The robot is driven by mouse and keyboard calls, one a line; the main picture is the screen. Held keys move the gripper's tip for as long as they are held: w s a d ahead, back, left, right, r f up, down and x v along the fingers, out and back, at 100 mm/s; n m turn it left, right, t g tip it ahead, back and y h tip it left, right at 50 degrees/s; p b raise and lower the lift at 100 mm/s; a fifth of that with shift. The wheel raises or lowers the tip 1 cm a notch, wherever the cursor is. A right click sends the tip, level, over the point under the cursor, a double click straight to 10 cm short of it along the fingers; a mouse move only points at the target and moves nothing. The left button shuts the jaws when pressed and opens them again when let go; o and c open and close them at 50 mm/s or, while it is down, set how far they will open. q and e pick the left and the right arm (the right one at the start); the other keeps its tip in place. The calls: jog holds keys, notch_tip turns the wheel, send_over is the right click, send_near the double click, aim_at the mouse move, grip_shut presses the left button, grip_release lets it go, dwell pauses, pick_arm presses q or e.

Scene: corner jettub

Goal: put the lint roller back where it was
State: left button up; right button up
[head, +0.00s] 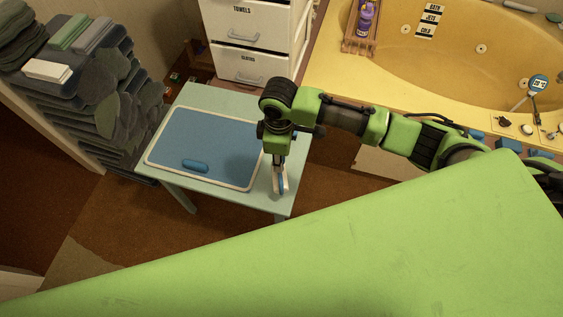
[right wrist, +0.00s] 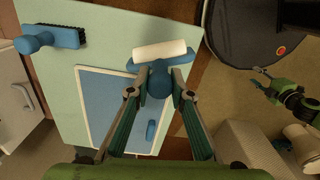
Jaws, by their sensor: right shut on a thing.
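The lint roller, with a white roll and blue handle, shows in the right wrist view (right wrist: 160,51) and small in the head view (head: 284,184). My right gripper (head: 280,178) is shut on its blue handle, also in the right wrist view (right wrist: 160,84). The roller is at the right part of the pale green table (head: 212,97); I cannot tell whether it touches the top. Part of what seems my left arm and gripper (right wrist: 262,82) shows at the right of the right wrist view; its finger state is unclear.
A white-rimmed blue board (head: 225,130) lies on the table with a blue rounded object (head: 195,166) on it. A blue-handled black brush (right wrist: 68,37) lies near a table corner. White drawers (head: 250,65) and a yellow tub (head: 430,65) stand behind.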

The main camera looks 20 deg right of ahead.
jog(key=shift+w+d+f, duration=0.15)
jog(key=shift+f, duration=0.1)
jog(key=shift+w+d+f, duration=0.1)
jog(key=shift+d+f, duration=0.05)
jog(key=shift+f, duration=0.85)
jog(key=shift+w+d+f, duration=0.1)
jog(key=shift+f, duration=0.95)
jog(key=o, duration=1)
notch_tip(320, 180, up, 12)
jog(key=shift+r, duration=0.15)
